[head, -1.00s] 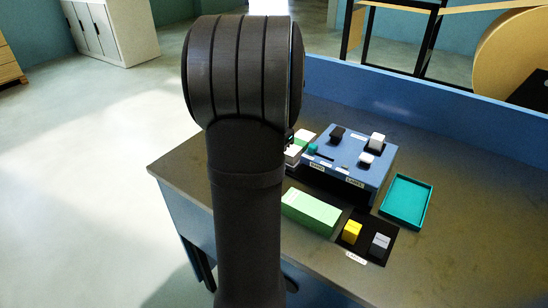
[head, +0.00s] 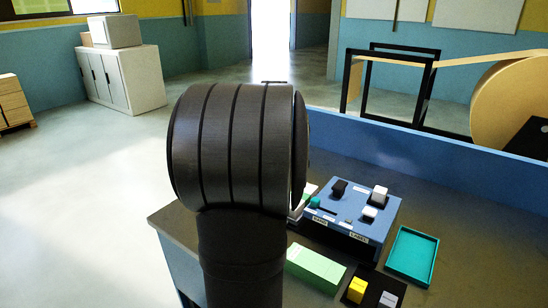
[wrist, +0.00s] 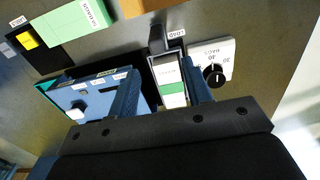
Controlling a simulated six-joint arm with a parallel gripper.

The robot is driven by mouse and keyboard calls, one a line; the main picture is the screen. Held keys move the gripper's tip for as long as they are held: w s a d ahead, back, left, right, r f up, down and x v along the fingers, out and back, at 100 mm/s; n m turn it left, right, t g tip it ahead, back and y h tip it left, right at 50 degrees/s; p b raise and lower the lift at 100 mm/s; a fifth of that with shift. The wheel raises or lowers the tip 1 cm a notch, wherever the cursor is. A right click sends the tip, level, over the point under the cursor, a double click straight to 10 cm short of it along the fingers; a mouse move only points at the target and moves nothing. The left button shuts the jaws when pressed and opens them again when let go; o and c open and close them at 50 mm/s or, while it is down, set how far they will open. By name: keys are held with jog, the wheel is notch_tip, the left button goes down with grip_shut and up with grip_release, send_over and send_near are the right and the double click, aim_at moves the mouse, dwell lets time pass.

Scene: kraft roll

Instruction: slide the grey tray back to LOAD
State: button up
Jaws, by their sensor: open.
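The grey tray (wrist: 153,66) shows in the wrist view as a narrow grey-walled holder with white and green contents. A dark upright piece (wrist: 157,40) stands at its far end, beside a small white LOAD label (wrist: 176,34). My gripper (wrist: 161,72) is open, with one blue finger on each side of the tray. I cannot tell whether the fingers touch it. In the head view my own arm hides the gripper and most of that area; only a white and green edge (head: 302,202) shows beside it.
A blue box with switches (head: 345,215) stands close beside the tray. A white dial panel with a black knob (wrist: 213,74) is on the other side. A green block (head: 315,268), a black mat with a yellow block (head: 357,290) and a teal tray (head: 412,256) are nearby.

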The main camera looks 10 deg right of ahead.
notch_tip(320, 180, up, 6)
jog(key=shift+f, duration=0.25)
notch_tip(320, 180, down, 18)
jog(key=shift+r, duration=0.25)
dwell(0.5)
